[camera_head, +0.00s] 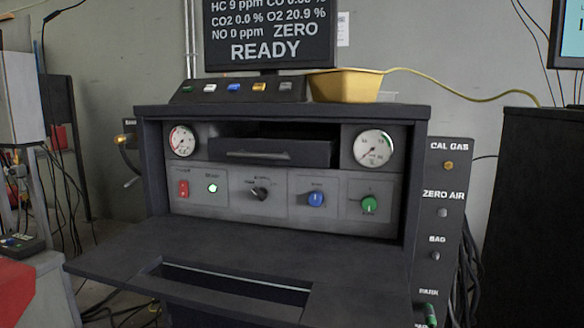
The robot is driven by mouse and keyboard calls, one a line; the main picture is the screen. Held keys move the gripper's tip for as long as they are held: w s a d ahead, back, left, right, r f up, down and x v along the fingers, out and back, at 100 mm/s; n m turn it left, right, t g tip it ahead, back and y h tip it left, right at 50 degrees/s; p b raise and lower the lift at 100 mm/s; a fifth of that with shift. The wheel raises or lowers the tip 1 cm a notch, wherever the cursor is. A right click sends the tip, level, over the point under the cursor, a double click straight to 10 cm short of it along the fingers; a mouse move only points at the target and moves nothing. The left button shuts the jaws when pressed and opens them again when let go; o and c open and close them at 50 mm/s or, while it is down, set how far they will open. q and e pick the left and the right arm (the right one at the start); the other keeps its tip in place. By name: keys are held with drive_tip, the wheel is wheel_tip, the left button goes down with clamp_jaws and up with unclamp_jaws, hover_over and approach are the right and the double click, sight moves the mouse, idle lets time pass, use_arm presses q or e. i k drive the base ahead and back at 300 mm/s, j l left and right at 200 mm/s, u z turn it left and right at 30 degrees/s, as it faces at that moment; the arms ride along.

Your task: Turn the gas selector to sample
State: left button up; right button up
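A dark cabinet (285,110) stands ahead with a grey control panel in its opening. A black rotary knob (259,194) with small labels around it sits left of the panel's middle; it looks like the gas selector. Its labels are too small to read, so I cannot tell which position it points to. To its right are a blue knob (316,199) and a green knob (369,205). Neither of my grippers shows in this view.
A red switch (183,188) and lit button (213,188) sit left of the knobs. A drawer (270,151) lies between two gauges above. A flat shelf (120,255) with a slot juts out below. A monitor (268,35) above reads "ZERO READY". A labelled port column (444,215) stands right.

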sight(261, 193)
drive_tip(key=i+j+z, duration=0.1)
drive_tip(key=j+z, duration=0.2)
drive_tip(key=j, duration=0.9)
drive_tip(key=j+z, duration=0.25)
drive_tip(key=j, duration=0.95)
